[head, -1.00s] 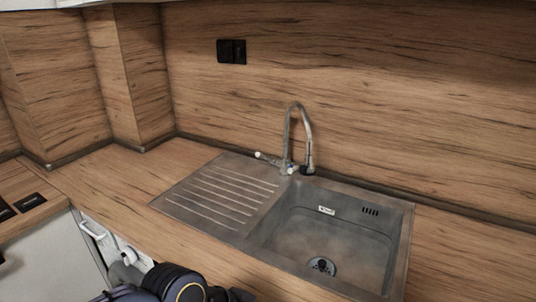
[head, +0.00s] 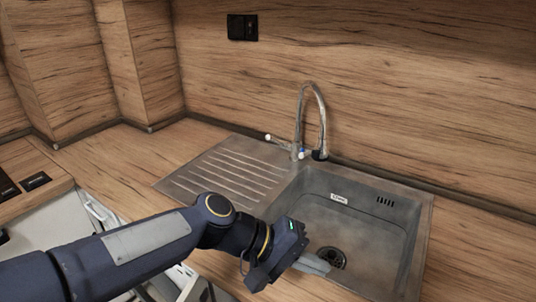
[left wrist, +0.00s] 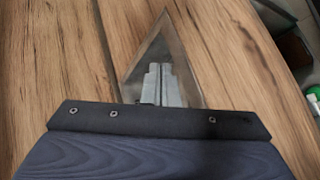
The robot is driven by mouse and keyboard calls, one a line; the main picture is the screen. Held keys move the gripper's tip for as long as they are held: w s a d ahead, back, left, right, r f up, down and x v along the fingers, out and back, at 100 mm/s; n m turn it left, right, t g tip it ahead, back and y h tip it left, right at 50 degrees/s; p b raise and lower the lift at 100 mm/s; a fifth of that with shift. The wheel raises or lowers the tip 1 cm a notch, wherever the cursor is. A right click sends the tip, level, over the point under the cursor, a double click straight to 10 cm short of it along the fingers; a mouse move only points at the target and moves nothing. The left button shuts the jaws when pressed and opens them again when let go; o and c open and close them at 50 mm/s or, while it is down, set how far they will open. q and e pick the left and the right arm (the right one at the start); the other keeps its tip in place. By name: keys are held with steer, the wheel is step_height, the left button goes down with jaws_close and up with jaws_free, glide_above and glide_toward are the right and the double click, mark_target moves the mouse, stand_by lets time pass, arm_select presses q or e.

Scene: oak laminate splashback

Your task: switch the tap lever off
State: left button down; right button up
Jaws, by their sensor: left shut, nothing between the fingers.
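The metal tap (head: 323,110) stands upright behind the sink (head: 428,235), its spout arched over toward the basin. Its thin lever (head: 280,142) sticks out to the left from the base and ends in a pale tip. A small blue-and-white marking shows at the base. My left gripper (head: 318,264) is shut and empty over the front left part of the basin. It is well in front of and below the tap, apart from the lever. Its closed fingers also show in the left wrist view (left wrist: 161,82), above worktop and a metal corner. My right gripper is out of sight.
The ribbed drainboard (head: 225,172) is clear, left of the basin. A dark drain (head: 331,257) lies in the basin floor. The wooden splashback (head: 420,100) rises close behind the tap and carries a black socket (head: 242,27). Open wooden worktop (head: 195,140) lies at the back left.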

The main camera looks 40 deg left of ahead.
arm_select(q)
steer(key=w+a+r+n+t+y+b, duration=0.2)
steer(key=w+a+n+t+b, duration=0.2)
steer(key=w+a+n+t, duration=0.95)
steer(key=w+a+f+n+y, duration=0.2)
steer(key=w+a+n+y, duration=0.1)
steer(key=a+n, duration=0.3)
steer(key=w+a+f+n+g+y+b, duration=0.1)
steer(key=w+a+f+n+y, duration=0.2)
steer(key=a+n+y, duration=0.2)
steer(key=w+a+f+n+g+y, duration=0.1)
steer(key=w+a+f+n+y, duration=0.2)
steer(key=a+n, duration=0.4)
steer(key=shift+w+a+y, duration=0.2)
steer(key=shift+a+y, duration=0.4)
steer(key=shift+a, duration=0.7)
steer(key=shift+r, duration=0.1)
steer(key=shift+w, duration=0.1)
steer(key=shift+w+a+r, duration=0.1)
steer(key=shift+w, duration=0.2)
steer(key=p, duration=0.1)
glide_toward(279, 141)
steer(key=w+a, duration=0.1)
steer(key=w+a+r, duration=0.1)
steer(key=shift+w+a+r, duration=0.1)
steer(key=shift+w+r, duration=0.15)
steer(key=shift+w, duration=0.15)
